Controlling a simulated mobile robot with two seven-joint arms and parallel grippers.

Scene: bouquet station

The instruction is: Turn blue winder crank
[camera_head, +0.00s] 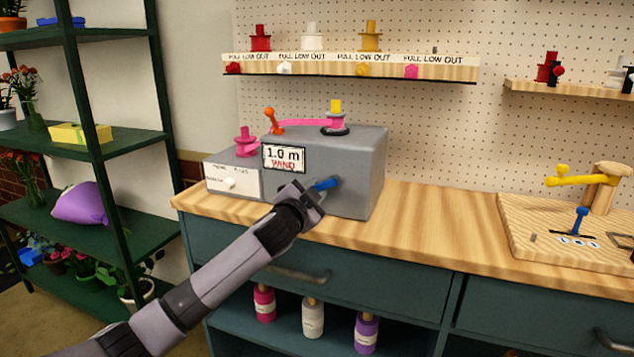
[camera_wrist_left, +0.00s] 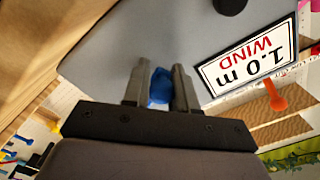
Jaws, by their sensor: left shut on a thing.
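The grey winder box (camera_head: 352,170) stands on the wooden counter, with a sign (camera_head: 284,159) on its front reading "1.0 m WIND". The blue crank (camera_head: 326,184) sticks out from the front of the box, right of the sign. My left gripper (camera_head: 312,198) is at the crank from the left. In the left wrist view, the blue crank end (camera_wrist_left: 160,86) sits between the two fingers of the left gripper (camera_wrist_left: 161,84), which is shut on it. The gripper hides part of the crank. My right gripper is in neither view.
A pink ribbon spool (camera_head: 245,141) sits on the lower box at left. An orange lever (camera_head: 270,120) and yellow-topped spool (camera_head: 336,113) are on top of the winder. A wooden board with a yellow crank (camera_head: 565,181) stands right; the counter (camera_head: 440,225) between is clear.

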